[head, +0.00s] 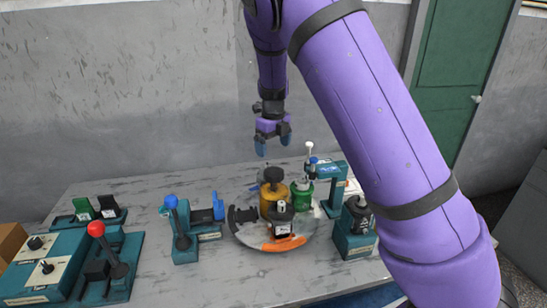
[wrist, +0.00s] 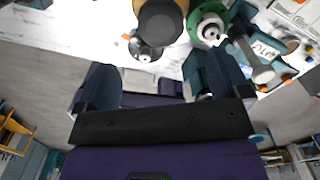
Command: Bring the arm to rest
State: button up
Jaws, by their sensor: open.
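My gripper (head: 272,146) hangs from the purple arm above the back of the grey table (head: 150,210), pointing down. In the wrist view my gripper (wrist: 160,88) shows two dark fingers spread apart with nothing between them. In the head view it is behind and above a round plate (head: 258,238) that carries a yellow cylinder (head: 273,199) and a dark part with a light label (head: 281,222). The gripper touches none of these. The yellow cylinder (wrist: 160,22) also shows beyond the fingers in the wrist view. My upper arm hides the table's right part.
A green cylinder (head: 301,197) stands beside a teal press (head: 331,185). A red-knob lever unit (head: 108,262), a blue-knob lever unit (head: 181,235) and a switch box (head: 42,268) stand on the left. A wall (head: 120,90) rises behind. The front middle of the table is clear.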

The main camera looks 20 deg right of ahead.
jog(key=shift+r, duration=0.6)
